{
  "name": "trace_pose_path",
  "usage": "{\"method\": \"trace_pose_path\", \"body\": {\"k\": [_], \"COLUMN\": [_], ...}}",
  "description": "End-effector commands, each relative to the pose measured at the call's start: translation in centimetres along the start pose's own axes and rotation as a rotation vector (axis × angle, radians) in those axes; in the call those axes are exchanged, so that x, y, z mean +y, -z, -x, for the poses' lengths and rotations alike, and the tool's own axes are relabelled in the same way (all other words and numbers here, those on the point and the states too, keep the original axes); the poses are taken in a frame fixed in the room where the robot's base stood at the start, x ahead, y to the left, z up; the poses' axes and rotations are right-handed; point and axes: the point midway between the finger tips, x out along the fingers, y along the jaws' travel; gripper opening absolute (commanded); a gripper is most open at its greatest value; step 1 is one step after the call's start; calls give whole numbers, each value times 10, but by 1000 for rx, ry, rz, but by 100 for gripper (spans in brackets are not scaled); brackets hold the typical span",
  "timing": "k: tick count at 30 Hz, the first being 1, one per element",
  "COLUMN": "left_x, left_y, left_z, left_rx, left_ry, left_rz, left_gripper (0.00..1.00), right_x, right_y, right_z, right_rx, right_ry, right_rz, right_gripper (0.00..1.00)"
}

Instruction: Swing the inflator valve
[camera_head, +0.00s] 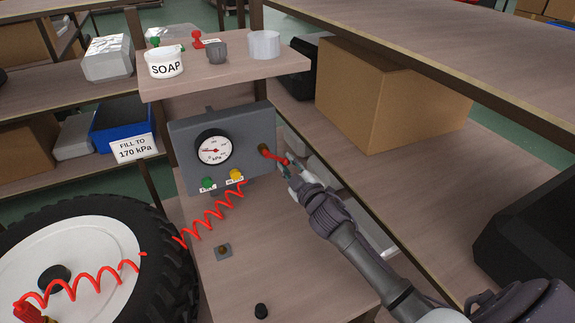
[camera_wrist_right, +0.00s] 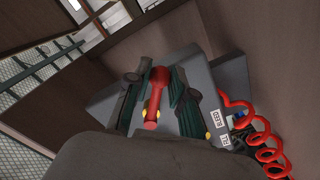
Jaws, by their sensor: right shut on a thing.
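The inflator is a grey box (camera_head: 240,125) with a round kPa gauge (camera_head: 213,150) on its front. A green button (camera_head: 208,183) and a yellow button (camera_head: 236,175) sit below the gauge. The red valve lever (camera_head: 273,156) sticks out from a brass hub at the box's right side. My right gripper (camera_head: 287,168) is at this lever. In the right wrist view the lever (camera_wrist_right: 156,92) lies between the two fingers of the gripper (camera_wrist_right: 158,100), which is shut on it. My left gripper is not in view.
A coiled red hose (camera_head: 212,215) runs from the box toward a large tyre (camera_head: 165,245) at the lower left. A shelf above holds a soap tub (camera_head: 165,62). A small black cap (camera_head: 261,311) lies on the bench (camera_head: 290,265). A cardboard box (camera_head: 385,100) stands at right.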

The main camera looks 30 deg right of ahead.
Motion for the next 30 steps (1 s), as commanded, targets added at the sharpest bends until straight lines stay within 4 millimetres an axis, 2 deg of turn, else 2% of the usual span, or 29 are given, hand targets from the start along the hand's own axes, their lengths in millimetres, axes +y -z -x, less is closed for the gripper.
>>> {"method": "trace_pose_path", "body": {"k": [11,23,30], "left_x": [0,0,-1], "left_y": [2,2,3], "left_z": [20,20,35], "left_rx": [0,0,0], "left_ry": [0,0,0], "left_rz": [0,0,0], "left_gripper": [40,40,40], "right_x": [20,22,34], "right_y": [7,6,16], "right_z": [0,0,0], "right_rx": [1,1,2], "right_ry": [-1,-1,-2], "right_rz": [1,0,0], "right_gripper": [4,3,5]}}
